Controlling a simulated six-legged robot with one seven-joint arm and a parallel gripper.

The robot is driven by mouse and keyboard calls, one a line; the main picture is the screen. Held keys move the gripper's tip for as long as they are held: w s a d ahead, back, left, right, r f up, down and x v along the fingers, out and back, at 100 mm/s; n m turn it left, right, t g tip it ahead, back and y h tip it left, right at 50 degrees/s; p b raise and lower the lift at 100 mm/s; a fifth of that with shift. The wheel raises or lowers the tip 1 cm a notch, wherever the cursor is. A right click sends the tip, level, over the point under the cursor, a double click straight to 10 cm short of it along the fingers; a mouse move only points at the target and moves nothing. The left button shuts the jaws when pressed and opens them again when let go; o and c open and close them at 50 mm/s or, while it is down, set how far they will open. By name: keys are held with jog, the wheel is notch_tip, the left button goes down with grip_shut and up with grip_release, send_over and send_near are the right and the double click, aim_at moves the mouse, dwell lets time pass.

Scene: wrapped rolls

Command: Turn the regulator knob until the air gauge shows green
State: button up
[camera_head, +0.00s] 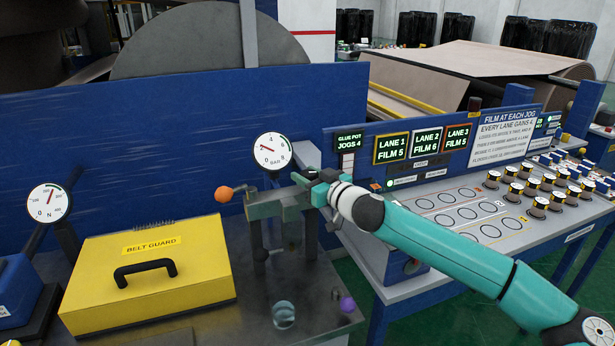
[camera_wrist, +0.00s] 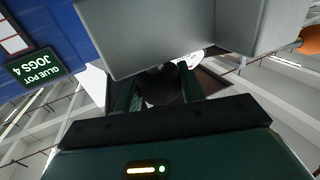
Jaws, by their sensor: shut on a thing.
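The round white air gauge (camera_head: 272,151), marked in bar, stands above the grey metal body (camera_head: 277,205). Its red needle points to the upper left; a small green band shows on the right of the dial. My gripper (camera_head: 303,181) reaches in from the right at the top of this body. In the wrist view, my gripper (camera_wrist: 160,88) is shut on a dark round knob (camera_wrist: 162,90) that shows between the two fingers. The knob is hidden by my gripper in the head view. Part of a white dial (camera_wrist: 190,57) shows behind the grey block in the wrist view.
A second dial (camera_head: 47,203) stands at the left, behind the yellow belt guard (camera_head: 150,278). An orange ball-ended lever (camera_head: 224,194) sticks out left of the metal body. A glass (camera_head: 283,314) and a purple ball (camera_head: 347,304) are below. A control console (camera_head: 470,210) stands at right.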

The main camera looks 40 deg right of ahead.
jog(key=shift+m+g+h, duration=0.25)
jog(key=shift+m+h, duration=1)
jog(key=shift+h, duration=0.7)
jog(key=shift+m+g+h, duration=0.25)
jog(key=shift+m+h, duration=1)
jog(key=shift+h, duration=0.7)
jog(key=shift+m+g+h, duration=0.3)
jog(key=shift+m+h, duration=0.1)
jog(key=shift+h, duration=0.2)
jog(key=shift+d+f+m+g+h, duration=0.15)
jog(key=shift+m+g+h, duration=0.25)
jog(key=shift+m+h, duration=0.3)
jog(key=o, duration=1)
jog(key=shift+s+a, duration=0.2)
jog(key=shift+s, duration=0.05)
jog(key=v, duration=1.3)
jog(key=shift+s, duration=0.1)
